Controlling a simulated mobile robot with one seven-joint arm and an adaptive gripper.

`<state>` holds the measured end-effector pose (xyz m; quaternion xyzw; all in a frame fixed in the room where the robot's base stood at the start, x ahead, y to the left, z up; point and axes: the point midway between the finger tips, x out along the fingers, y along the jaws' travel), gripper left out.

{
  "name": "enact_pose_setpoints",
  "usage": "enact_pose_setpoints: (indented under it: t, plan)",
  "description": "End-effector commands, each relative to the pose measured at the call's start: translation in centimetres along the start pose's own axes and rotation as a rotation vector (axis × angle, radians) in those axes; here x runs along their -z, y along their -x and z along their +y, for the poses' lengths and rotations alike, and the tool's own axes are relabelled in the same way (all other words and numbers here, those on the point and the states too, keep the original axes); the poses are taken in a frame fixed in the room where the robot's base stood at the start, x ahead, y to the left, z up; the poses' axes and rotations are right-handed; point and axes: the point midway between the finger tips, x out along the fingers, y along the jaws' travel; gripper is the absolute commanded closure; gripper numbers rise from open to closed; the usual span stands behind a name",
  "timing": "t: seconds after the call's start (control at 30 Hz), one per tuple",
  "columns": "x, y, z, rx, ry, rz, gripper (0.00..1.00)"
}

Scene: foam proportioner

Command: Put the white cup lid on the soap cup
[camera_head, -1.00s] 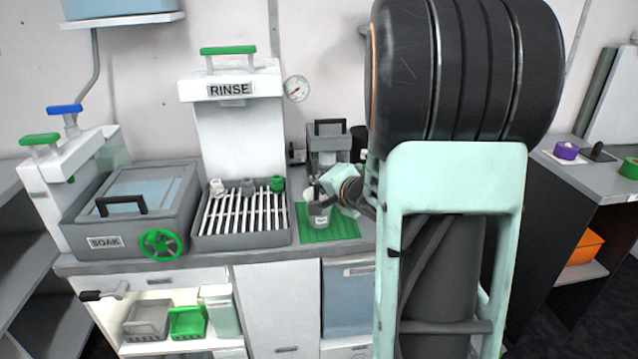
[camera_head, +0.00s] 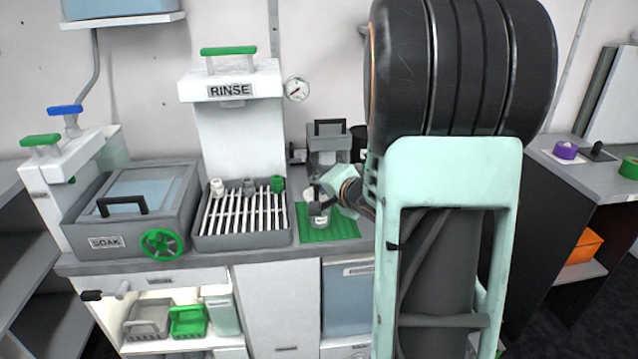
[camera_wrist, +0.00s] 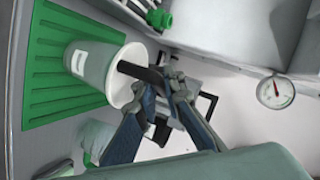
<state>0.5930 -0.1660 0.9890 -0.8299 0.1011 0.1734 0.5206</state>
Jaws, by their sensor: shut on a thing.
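The soap cup (camera_head: 320,221) is a pale cup with a small label, standing on the green ribbed mat (camera_head: 345,230). In the wrist view the cup (camera_wrist: 88,65) points its top toward my gripper. The white cup lid (camera_wrist: 121,84) looks like a round white disc at the cup's top. I cannot tell whether it is seated on the rim or just above it.
The rinse rack (camera_head: 242,215) with several small fittings is left of the mat. A grey machine with a dark handle (camera_head: 328,142) stands behind the mat. A white and green container (camera_wrist: 94,138) is beside the cup in the wrist view. A gauge (camera_head: 297,88) hangs on the wall.

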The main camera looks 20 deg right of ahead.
Motion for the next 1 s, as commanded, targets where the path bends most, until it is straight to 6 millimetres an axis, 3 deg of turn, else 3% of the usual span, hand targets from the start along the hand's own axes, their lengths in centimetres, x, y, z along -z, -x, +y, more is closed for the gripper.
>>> enact_pose_setpoints:
  t: [1.0]
  plan:
    - [-0.22, -0.24, 0.46, 0.000, 0.000, 0.000, 1.00]
